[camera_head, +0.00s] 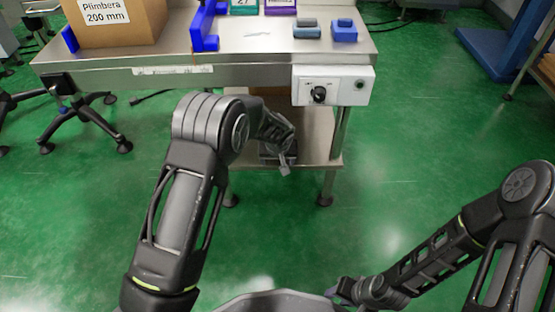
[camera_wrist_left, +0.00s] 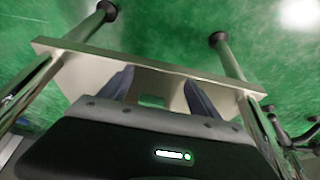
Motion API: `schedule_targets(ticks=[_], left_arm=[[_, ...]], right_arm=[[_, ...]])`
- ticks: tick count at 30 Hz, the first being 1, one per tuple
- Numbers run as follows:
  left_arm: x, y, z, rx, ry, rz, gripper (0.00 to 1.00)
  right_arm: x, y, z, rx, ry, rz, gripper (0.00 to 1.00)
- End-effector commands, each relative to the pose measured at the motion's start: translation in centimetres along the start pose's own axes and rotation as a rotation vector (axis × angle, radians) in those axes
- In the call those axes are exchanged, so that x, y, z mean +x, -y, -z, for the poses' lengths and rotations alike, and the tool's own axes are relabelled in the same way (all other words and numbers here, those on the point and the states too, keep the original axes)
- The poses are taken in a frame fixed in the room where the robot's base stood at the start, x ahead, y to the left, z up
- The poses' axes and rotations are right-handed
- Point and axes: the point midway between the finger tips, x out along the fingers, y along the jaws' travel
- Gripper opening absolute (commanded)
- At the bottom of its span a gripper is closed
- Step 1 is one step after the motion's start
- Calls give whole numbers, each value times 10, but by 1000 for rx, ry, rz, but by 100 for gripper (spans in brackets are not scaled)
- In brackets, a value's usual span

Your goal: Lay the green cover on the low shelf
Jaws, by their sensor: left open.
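My left gripper (camera_head: 284,166) is open and reaches over the low shelf (camera_head: 316,130) under the bench. In the left wrist view its two fingers (camera_wrist_left: 158,88) point over the pale shelf top (camera_wrist_left: 80,75), spread apart. A small green patch (camera_wrist_left: 152,101) shows between the fingers, low against the gripper body. I cannot tell whether it is the green cover or floor seen past the shelf. No green cover shows clearly in the head view. My right gripper (camera_head: 347,291) is low at the bottom edge, far from the shelf; its fingers are not clear.
The steel bench top (camera_head: 270,47) lies above the shelf, with a control box (camera_head: 334,86) on its front. A cardboard box (camera_head: 120,22), a blue bracket (camera_head: 204,28), a green labelled item (camera_head: 243,6) and blue blocks (camera_head: 344,31) sit on it. Bench legs flank the shelf.

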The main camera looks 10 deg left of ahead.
Motion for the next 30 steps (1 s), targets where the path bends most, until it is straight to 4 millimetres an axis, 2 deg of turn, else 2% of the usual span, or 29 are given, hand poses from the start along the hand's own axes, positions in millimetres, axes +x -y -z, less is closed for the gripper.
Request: schedule_targets(ticks=[12,14,16,17,20,21,23,24,27,30], left_arm=[[1,0,-2,0,4,-2,72],[4,1,-10,2,16,-10,72],[12,3,-30,4,46,-32,72],[16,3,-42,8,65,-47,72],[29,6,-103,11,143,-118,72],[32,5,-134,9,177,-156,72],[32,5,-182,2,221,-213,72],[28,4,-213,-5,246,-248,72],[10,5,-284,-23,290,-313,72],[-13,7,-334,-31,312,-343,72]], right_arm=[[0,0,0,0,0,0,36],[0,0,0,0,0,0,36],[0,0,0,0,-1,0,36],[0,0,0,0,0,0,36],[0,0,0,0,0,0,36],[0,0,0,0,0,0,36],[0,0,0,0,-1,0,36],[0,0,0,0,-1,0,36],[0,0,0,0,0,0,36],[0,0,0,0,0,0,36]])
